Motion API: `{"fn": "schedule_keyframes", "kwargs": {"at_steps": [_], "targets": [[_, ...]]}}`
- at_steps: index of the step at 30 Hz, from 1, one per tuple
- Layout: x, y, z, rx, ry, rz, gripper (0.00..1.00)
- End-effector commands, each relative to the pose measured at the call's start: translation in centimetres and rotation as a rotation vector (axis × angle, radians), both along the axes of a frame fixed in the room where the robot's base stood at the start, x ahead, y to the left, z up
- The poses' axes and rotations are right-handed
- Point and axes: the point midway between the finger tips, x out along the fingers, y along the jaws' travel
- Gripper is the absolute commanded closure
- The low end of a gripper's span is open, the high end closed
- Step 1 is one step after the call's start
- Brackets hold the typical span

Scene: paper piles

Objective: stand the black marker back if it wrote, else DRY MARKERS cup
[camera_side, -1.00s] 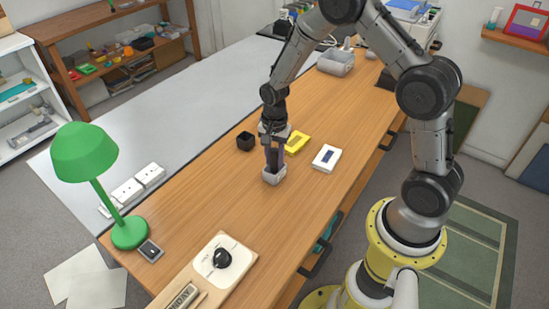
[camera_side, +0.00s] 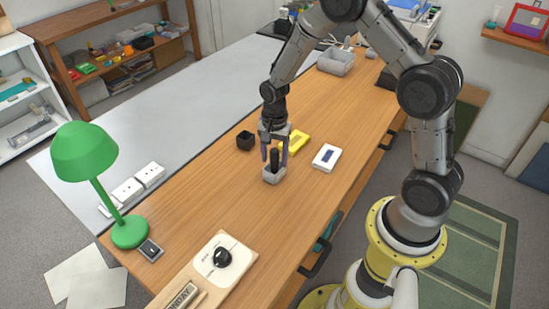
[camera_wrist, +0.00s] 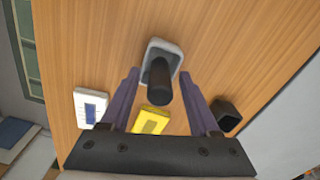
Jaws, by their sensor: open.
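The black marker (camera_side: 275,160) stands upright in a small light grey cup (camera_side: 272,177) on the wooden desk. In the wrist view the marker (camera_wrist: 159,82) rises from the grey cup (camera_wrist: 163,46) toward the camera, between my fingers. My gripper (camera_side: 275,155) is open, with one finger on each side of the marker and gaps visible in the wrist view (camera_wrist: 160,84). A small black square cup (camera_side: 245,141) stands to the left on the desk. I cannot read a DRY MARKERS label on either cup.
A yellow pad (camera_side: 297,141) lies just behind the grey cup, and a white card with a blue patch (camera_side: 326,157) lies to its right. A white dial board (camera_side: 224,262) and green lamp (camera_side: 129,232) are nearer the front. Desk between is clear.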

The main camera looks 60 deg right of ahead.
Motion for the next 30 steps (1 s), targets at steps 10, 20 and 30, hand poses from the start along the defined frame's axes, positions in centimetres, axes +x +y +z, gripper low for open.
{"fn": "schedule_keyframes", "kwargs": {"at_steps": [10, 20, 30], "targets": [[0.1, 0.0, 6.8, -0.001, -0.004, 0.0, 0.38], [0.0, 0.0, 11.1, 0.001, 0.001, 0.0, 0.38], [-4.9, 2.2, 19.7, -0.039, -0.135, 0.34, 0.38]]}}
